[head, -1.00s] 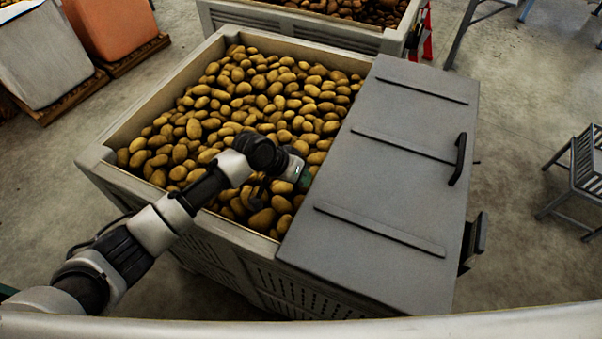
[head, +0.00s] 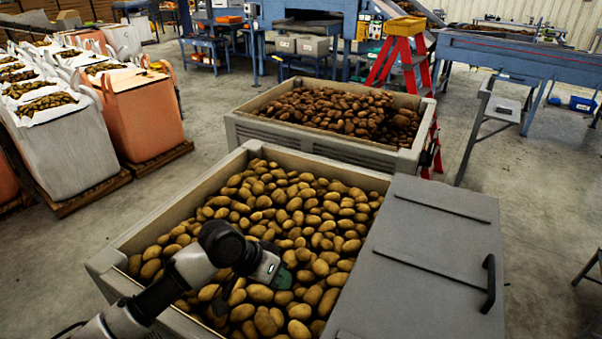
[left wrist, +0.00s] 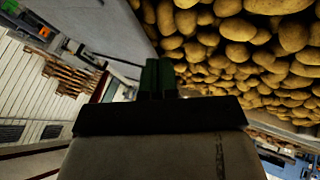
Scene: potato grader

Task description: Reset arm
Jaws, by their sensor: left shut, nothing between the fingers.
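My left arm comes in from the lower left in the head view. Its left gripper (head: 222,296) hangs over the near left part of a large crate of potatoes. In the left wrist view the green fingers of the left gripper (left wrist: 159,76) are together with nothing between them. Potatoes (left wrist: 240,50) fill the upper right of that view, apart from the fingers as far as I can tell. My right gripper is not in view.
The near crate (head: 120,250) is full of potatoes, with a grey lid (head: 425,270) over its right part. A second crate (head: 240,130) of darker potatoes stands behind it. A red ladder (head: 405,60) and potato bags (head: 65,150) stand around.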

